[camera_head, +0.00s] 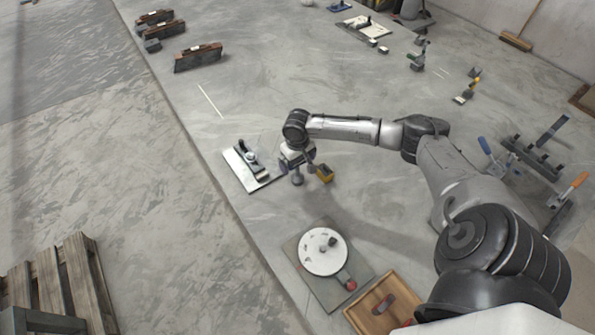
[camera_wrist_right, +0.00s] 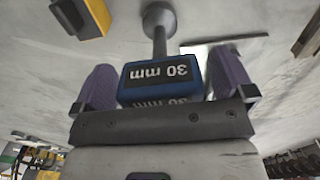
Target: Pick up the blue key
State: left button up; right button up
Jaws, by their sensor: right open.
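A blue block marked "30 mm" (camera_wrist_right: 160,78), with a grey rod and round knob, shows in the right wrist view; I take it to be the blue key. My right gripper (camera_wrist_right: 162,62) is open, with a purple-padded finger on either side of the block. Narrow gaps seem to show between block and pads, though contact is hard to judge. In the head view my right gripper (camera_head: 297,167) points down over the table, and the block's blue body is mostly hidden there. My left gripper is not in view.
A yellow block (camera_head: 325,173) stands close right of the gripper. A white plate with a dark fixture (camera_head: 241,171) lies close left. A white disc on a grey plate (camera_head: 322,250) and a wooden tray (camera_head: 409,307) are nearer.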

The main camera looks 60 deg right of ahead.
jog(key=shift+c, duration=0.4)
jog(key=c, duration=0.9)
jog(key=shift+r, duration=0.1)
